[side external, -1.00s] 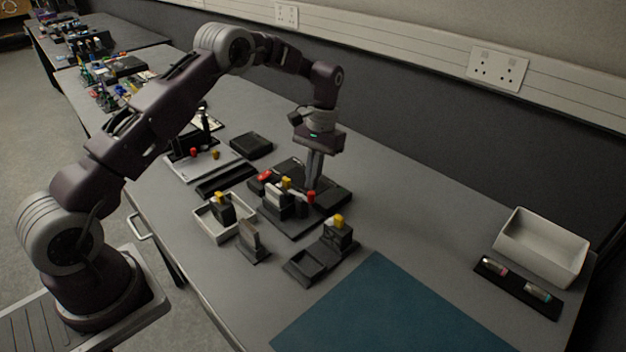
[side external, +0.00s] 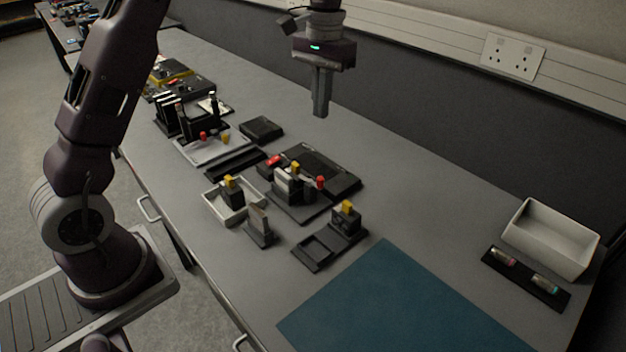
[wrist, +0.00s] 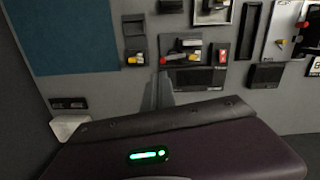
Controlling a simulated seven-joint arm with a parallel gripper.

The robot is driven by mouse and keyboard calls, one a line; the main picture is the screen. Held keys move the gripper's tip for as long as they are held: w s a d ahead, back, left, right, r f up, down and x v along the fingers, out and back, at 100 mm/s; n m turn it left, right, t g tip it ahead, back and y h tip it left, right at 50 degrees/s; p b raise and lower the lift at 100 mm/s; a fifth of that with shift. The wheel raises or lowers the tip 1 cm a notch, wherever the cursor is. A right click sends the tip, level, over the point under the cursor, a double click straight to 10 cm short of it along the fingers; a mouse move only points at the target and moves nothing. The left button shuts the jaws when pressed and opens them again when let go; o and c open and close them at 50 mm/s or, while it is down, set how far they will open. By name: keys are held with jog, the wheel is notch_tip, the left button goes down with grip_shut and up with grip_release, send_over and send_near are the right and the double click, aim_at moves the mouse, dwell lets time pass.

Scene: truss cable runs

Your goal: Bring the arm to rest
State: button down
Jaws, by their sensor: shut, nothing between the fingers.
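My gripper (side external: 321,112) is shut and empty. In the side external view it hangs pointing down, high above the bench and clear of everything on it. In the wrist view its fingers (wrist: 161,98) show as a dark narrow shape near the middle. Below and in front of it stands a black fixture (side external: 296,199) with grey blocks and red and yellow knobs. The same fixture shows in the wrist view (wrist: 182,48), just beyond the fingers.
A blue mat (side external: 395,308) lies at the front. A white bin (side external: 547,246) and a black tray with two small cylinders (side external: 524,278) are at the right. A white tray (side external: 233,214) and a black holder with a yellow knob (side external: 333,238) stand near the fixture. The wall is behind.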

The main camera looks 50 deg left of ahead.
jog(key=s+d+r+t, duration=0.2)
jog(key=s+d+r, duration=0.1)
jog(key=s+r, duration=0.6)
jog(key=s+d+f+m+t, duration=0.1)
jog(key=s+t, duration=0.1)
jog(key=s, duration=0.8)
jog(key=s+d+f+m+t, duration=0.1)
jog(key=s+d+f+t, duration=0.1)
jog(key=s, duration=0.8)
jog(key=shift+s+f, duration=0.25)
jog(key=shift+s, duration=0.15)
